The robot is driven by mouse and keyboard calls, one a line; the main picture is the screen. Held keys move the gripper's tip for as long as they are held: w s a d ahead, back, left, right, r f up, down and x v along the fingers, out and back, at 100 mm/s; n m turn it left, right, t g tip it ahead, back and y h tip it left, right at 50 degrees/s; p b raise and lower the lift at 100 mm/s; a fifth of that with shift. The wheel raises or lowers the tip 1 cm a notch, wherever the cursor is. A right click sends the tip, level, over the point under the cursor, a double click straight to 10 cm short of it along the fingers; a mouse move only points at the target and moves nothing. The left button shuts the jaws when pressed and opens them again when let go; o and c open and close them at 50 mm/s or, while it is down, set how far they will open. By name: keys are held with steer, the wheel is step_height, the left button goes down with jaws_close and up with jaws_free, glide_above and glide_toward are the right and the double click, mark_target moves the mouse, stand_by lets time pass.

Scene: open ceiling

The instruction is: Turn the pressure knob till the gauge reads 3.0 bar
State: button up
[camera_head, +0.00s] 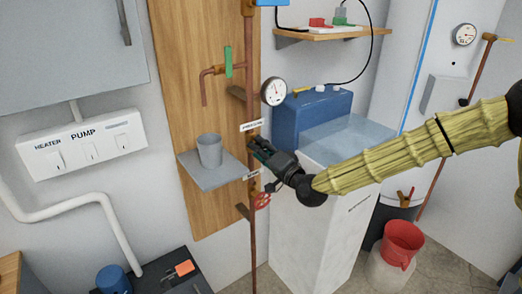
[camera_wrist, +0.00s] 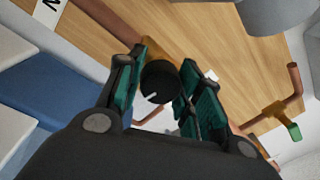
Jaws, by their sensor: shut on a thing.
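The pressure knob (camera_wrist: 158,84) is black with a white pointer mark, on a brass fitting on the copper pipe. It sits between the green pads of my gripper (camera_wrist: 162,72), which is shut on it. In the head view my gripper (camera_head: 260,148) reaches the pipe just below the PRESSURE label (camera_head: 253,126) and hides the knob. The round white gauge (camera_head: 273,91) is above it on the same pipe. Its needle points roughly upward, but the numbers are too small to read. The gauge does not show in the wrist view.
A red valve wheel (camera_head: 262,201) is just below my gripper. A grey cup (camera_head: 209,151) stands on a small shelf (camera_head: 213,174) to the left. A green-handled tap (camera_head: 228,63) is above it. A blue box (camera_head: 310,112) and water-filled tank are to the right.

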steer(key=shift+w+d+r, duration=0.1)
steer(key=o, duration=1)
steer(key=v, duration=1.2)
